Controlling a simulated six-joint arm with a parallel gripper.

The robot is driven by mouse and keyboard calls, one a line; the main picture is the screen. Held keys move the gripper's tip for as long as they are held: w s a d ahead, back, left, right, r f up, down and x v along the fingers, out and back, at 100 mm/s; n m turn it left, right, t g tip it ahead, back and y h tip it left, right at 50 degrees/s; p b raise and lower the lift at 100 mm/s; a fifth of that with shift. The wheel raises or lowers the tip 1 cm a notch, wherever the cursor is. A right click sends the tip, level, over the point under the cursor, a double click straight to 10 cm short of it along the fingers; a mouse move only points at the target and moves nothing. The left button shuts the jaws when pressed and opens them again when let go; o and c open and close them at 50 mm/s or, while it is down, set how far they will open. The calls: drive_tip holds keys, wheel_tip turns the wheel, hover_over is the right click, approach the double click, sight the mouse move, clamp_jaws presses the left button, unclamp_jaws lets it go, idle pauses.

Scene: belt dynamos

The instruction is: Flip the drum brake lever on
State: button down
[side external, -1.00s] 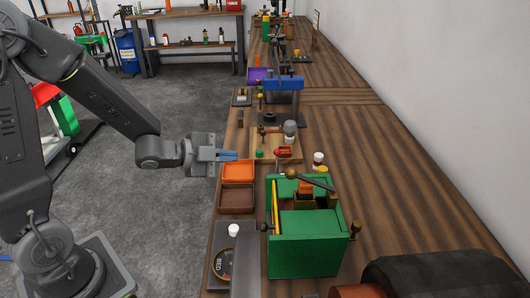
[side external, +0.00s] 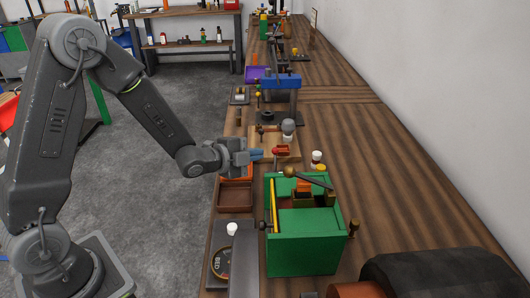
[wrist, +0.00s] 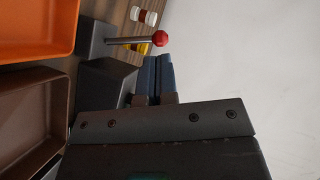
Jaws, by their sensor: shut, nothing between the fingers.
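In the wrist view a lever with a red ball knob (wrist: 160,38) sticks out on a thin metal rod from a dark grey block (wrist: 93,40). I cannot tell from its look alone whether it is the drum brake lever. My gripper (wrist: 157,62) is shut and empty, its blue fingertips just below the knob in that view and apparently apart from it. In the side view my gripper (side external: 261,154) points right, over the bench's left edge beside a small red part (side external: 281,150). I cannot tell whether that part is the same knob.
An orange tray (wrist: 35,25) and a brown tray (wrist: 30,120) lie beside my gripper. A green machine (side external: 305,248) with a ball-ended lever (side external: 290,172) stands nearer the camera. Small jars (side external: 317,157) stand beyond.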

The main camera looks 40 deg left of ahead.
drive_tip(key=shift+x, duration=1.7)
drive_tip(key=shift+w+a+f, duration=0.15)
drive_tip(key=shift+w+a, duration=0.05)
drive_tip(key=shift+w, duration=0.4)
drive_tip(key=shift+s, duration=0.1)
drive_tip(key=s+a+r+n+g+y, duration=0.2)
drive_tip(key=s+r+n, duration=0.3)
drive_tip(key=s, duration=0.4)
drive_tip(key=s+a+r+n+g+y, duration=0.2)
drive_tip(key=s+r+n+y, duration=0.15)
drive_tip(key=s+r, duration=0.4)
drive_tip(key=s+d+r+n+g+h, duration=0.1)
drive_tip(key=s+d+n+g, duration=0.1)
drive_tip(key=s, duration=0.5)
drive_tip(key=s+d+r+n+g+h, duration=0.1)
drive_tip(key=s+d+n+g, duration=0.1)
drive_tip(key=s+n, duration=0.3)
drive_tip(key=s+g, duration=0.1)
drive_tip(key=s, duration=0.2)
drive_tip(key=shift+d+r, duration=0.3)
